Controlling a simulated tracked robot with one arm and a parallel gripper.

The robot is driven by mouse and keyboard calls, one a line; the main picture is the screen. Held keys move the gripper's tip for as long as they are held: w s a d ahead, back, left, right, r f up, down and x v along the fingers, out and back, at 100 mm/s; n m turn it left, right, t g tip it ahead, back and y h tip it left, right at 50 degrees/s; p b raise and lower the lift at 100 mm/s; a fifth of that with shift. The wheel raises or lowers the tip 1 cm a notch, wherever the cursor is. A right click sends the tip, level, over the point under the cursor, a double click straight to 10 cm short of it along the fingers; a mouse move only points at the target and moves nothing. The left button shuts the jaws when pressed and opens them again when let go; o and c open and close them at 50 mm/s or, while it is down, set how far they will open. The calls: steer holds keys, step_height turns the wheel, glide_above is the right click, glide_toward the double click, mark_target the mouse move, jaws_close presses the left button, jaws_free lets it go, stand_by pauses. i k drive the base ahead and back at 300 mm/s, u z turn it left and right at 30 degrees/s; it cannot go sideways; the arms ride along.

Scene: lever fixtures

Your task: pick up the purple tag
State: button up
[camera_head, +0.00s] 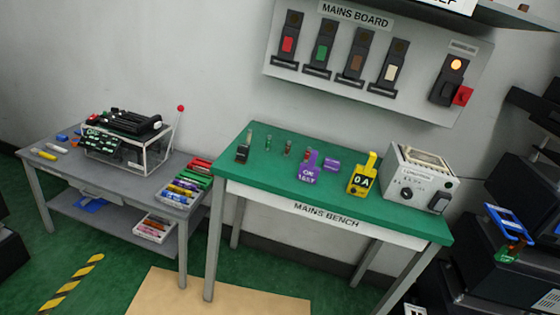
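The purple tag (307,174) stands near the front edge of the green-topped mains bench (262,180), in the middle of the view. It carries white lettering that seems to read "OK TEST", and it has a narrower upper part. A small purple cylinder-like object (332,165) lies just to its right; I cannot tell whether they touch. My gripper is not in view.
On the bench, a yellow tag marked "0A" (361,179) and a grey toaster-like unit (417,181) stand to the right; several small parts stand left. The mains board (378,62) hangs above. A grey table (110,187) stands left. Dark boxes (510,265) crowd the right.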

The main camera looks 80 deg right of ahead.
mark_target(309, 173)
steer(key=z, duration=0.4)
steer(key=i, duration=1.1)
steer(key=z, duration=1.05)
steer(key=i, duration=0.3)
steer(key=z, duration=0.05)
steer(key=k, duration=0.8)
steer(key=z, duration=0.2)
steer(key=i, duration=0.8)
steer(key=u, duration=0.1)
